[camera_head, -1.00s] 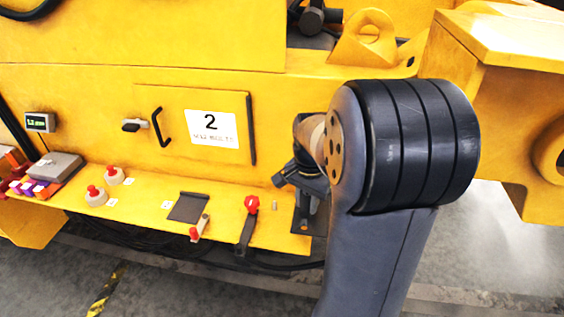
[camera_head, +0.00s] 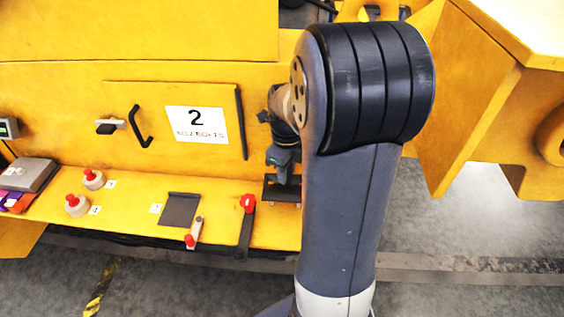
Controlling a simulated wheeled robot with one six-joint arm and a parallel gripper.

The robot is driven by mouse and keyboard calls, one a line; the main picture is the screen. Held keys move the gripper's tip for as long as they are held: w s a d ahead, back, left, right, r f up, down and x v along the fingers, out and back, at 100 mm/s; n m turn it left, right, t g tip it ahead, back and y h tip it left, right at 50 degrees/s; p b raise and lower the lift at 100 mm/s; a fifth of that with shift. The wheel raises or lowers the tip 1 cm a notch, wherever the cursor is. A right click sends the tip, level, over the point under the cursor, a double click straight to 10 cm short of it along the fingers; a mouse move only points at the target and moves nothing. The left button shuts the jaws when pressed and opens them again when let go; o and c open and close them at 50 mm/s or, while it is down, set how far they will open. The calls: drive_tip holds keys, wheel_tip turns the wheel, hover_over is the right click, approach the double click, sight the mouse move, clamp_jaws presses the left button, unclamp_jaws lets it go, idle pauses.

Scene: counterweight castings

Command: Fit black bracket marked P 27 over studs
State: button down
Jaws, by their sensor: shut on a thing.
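My gripper (camera_head: 283,166) is shut on a black bracket (camera_head: 284,192) and points down at the right end of the yellow ledge. The bracket looks like a small dark plate with an upright part, roughly level. It is low over the ledge; I cannot tell whether it touches. Its P 27 marking is not readable. No studs can be made out clearly now; the bracket covers the spot just right of the red-knobbed clamp. My forearm hides what lies right of the bracket.
A black clamp with a red knob (camera_head: 248,204) stands close left of the bracket. Further left are a small red-tipped lever (camera_head: 194,232), a dark plate (camera_head: 179,210) and two red buttons (camera_head: 74,204). A door marked 2 (camera_head: 196,123) with a black handle stands behind the ledge.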

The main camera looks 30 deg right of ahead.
drive_tip(key=shift+w+f, duration=0.1)
drive_tip(key=shift+f, duration=0.05)
drive_tip(key=shift+f+b, duration=2.25)
drive_tip(key=shift+f, duration=0.3)
drive_tip(key=shift+f+b, duration=1.6)
drive_tip(key=shift+f, duration=0.6)
drive_tip(key=c, duration=1.1)
unclamp_jaws()
drive_tip(key=shift+f, duration=0.1)
wheel_tip(320, 180, up, 11)
drive_tip(key=shift+f, duration=0.2)
wheel_tip(320, 180, up, 8)
drive_tip(key=p, duration=0.7)
drive_tip(key=shift+r+p, duration=0.25)
drive_tip(key=shift+p, duration=0.1)
drive_tip(key=shift+f, duration=0.1)
drive_tip(key=shift+f, duration=0.2)
